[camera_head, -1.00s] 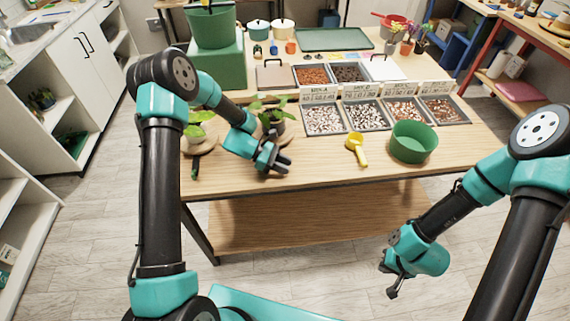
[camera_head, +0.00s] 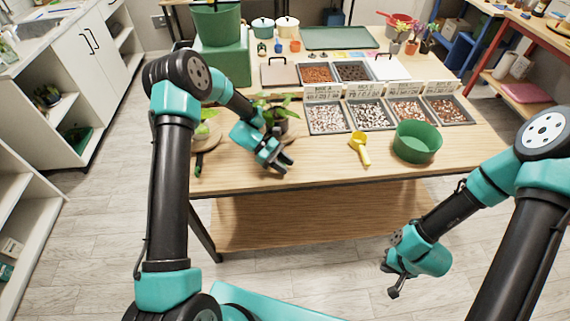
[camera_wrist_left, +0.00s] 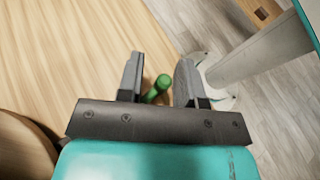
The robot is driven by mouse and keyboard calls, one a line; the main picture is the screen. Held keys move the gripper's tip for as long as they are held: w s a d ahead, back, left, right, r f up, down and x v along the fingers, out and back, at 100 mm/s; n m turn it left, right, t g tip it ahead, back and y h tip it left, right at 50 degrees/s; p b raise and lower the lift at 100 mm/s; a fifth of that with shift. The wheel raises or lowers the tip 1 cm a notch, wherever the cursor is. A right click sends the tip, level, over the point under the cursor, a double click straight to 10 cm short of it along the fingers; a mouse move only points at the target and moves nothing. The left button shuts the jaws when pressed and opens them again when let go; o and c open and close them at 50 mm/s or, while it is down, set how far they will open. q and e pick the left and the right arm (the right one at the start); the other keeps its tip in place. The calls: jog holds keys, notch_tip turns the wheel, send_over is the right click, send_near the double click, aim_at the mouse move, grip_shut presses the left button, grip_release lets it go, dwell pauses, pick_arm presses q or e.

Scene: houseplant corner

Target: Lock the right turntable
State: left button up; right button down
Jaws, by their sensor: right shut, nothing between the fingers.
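Two potted plants stand on round wooden turntables at the table's left end. The right turntable (camera_wrist_left: 22,148) shows as a wooden edge in the left wrist view; in the head view my left arm mostly hides it, below its leafy plant (camera_head: 277,115). My left gripper (camera_head: 285,165) is open, low over the table's front edge, just in front of the right turntable. In the left wrist view a green handle (camera_wrist_left: 157,88) lies between its open fingers, not visibly clamped. The left turntable (camera_head: 212,128) has a dark green handle (camera_head: 199,164) pointing forward. My right gripper (camera_head: 391,280) is shut and empty, beyond the table's front.
A yellow scoop (camera_head: 360,147) and a green pot (camera_head: 416,142) stand to the right of my left gripper. Trays of pebbles (camera_head: 327,117) line the table behind them. The front strip of table between gripper and scoop is clear.

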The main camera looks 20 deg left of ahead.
pick_arm(q)
jog(key=shift+o, duration=1.3)
jog(key=shift+a+f, duration=0.15)
jog(key=shift+f, duration=0.2)
jog(key=shift+r, duration=0.1)
jog(key=shift+w+r, duration=0.1)
jog(key=shift+r, duration=0.05)
jog(key=v, duration=1.7)
